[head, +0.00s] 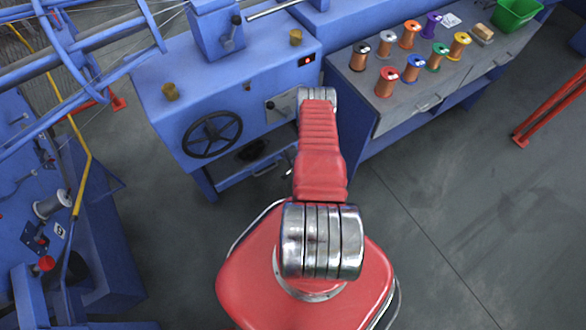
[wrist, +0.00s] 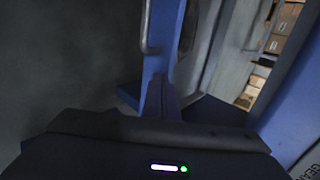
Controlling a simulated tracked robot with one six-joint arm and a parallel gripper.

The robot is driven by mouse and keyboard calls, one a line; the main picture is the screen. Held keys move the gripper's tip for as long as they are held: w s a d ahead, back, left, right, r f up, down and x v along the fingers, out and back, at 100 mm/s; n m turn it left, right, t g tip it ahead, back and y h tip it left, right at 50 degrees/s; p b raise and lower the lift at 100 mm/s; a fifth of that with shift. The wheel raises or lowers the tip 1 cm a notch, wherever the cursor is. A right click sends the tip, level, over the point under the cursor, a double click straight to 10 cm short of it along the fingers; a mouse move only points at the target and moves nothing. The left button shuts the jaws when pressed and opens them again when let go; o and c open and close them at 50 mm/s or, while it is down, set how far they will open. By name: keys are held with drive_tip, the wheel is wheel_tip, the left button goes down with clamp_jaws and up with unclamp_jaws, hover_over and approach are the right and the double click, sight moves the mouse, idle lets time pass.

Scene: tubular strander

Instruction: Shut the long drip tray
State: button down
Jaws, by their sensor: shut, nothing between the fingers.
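The long drip tray (head: 238,178) is low under the blue machine with the black handwheel, with its blue front and bar handle facing out. Its inside shows dark from above, so it appears pulled out. In the wrist view, what looks like the tray's blue front (wrist: 166,38) rises ahead, with a metal bar handle on its left and a grey inner strip to its right. My gripper (wrist: 160,85) is shut and empty, its dark fingers close to the blue front; I cannot tell whether they touch. In the head view my red arm hides the gripper.
A blue bench (head: 400,100) with several coloured wire spools and a green bin (head: 516,12) stands at the right. A blue machine frame (head: 95,230) is at the left. Grey floor (head: 450,220) is open at lower right. Cardboard boxes (wrist: 284,25) show in the wrist view.

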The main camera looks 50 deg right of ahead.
drive_tip(key=w, duration=0.1)
drive_tip(key=w+d, duration=0.1)
drive_tip(key=w, duration=0.2)
drive_tip(key=shift+w+d, duration=0.35)
drive_tip(key=shift+w+d+r, duration=0.1)
drive_tip(key=shift+w+r, duration=0.05)
drive_tip(key=shift+w, duration=0.2)
drive_tip(key=shift+s+a, duration=0.25)
drive_tip(key=shift+s, duration=0.1)
drive_tip(key=s+f+v, duration=0.2)
drive_tip(key=v, duration=1)
drive_tip(key=shift+s+a+r, duration=0.15)
drive_tip(key=shift+s+a, duration=0.05)
drive_tip(key=shift+s, duration=0.05)
